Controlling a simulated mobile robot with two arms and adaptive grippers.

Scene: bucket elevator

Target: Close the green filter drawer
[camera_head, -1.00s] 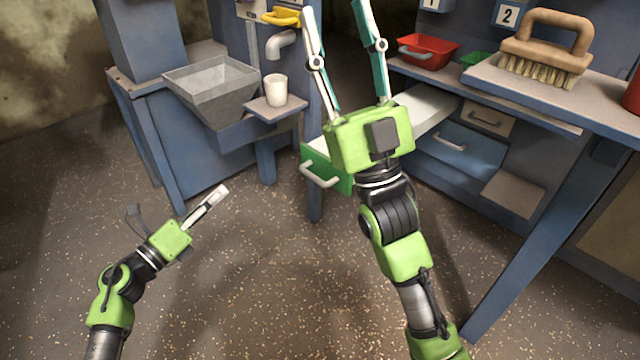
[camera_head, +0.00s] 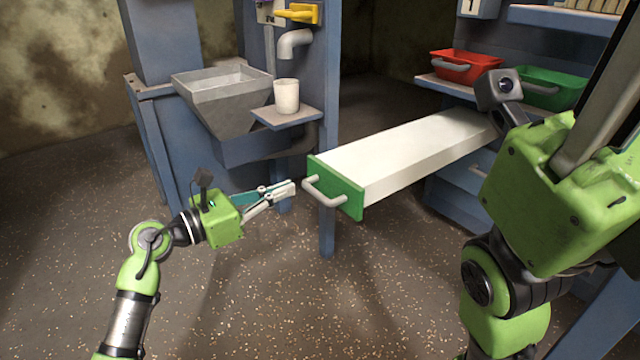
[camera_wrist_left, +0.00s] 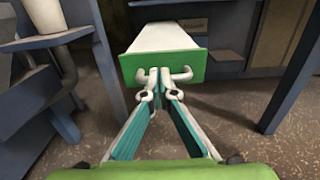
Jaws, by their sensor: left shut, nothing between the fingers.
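The green filter drawer (camera_head: 352,196) is pulled far out of the blue bench, its long white body (camera_head: 400,150) showing behind the green front. A grey handle (camera_head: 322,192) is on that front. My left gripper (camera_head: 290,189) is shut and empty, just left of the handle in the head view. In the left wrist view its fingertips (camera_wrist_left: 159,72) appear in front of the middle of the green front (camera_wrist_left: 190,66), between the ends of the handle; I cannot tell if they touch. My right arm is large at the right, its fingers cut off by the frame's edge.
A grey hopper (camera_head: 215,88) and a white cup (camera_head: 286,96) on a small ledge stand left of the drawer. A red bin (camera_head: 466,66) and a green bin (camera_head: 550,88) sit on the bench. The floor before the drawer is clear.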

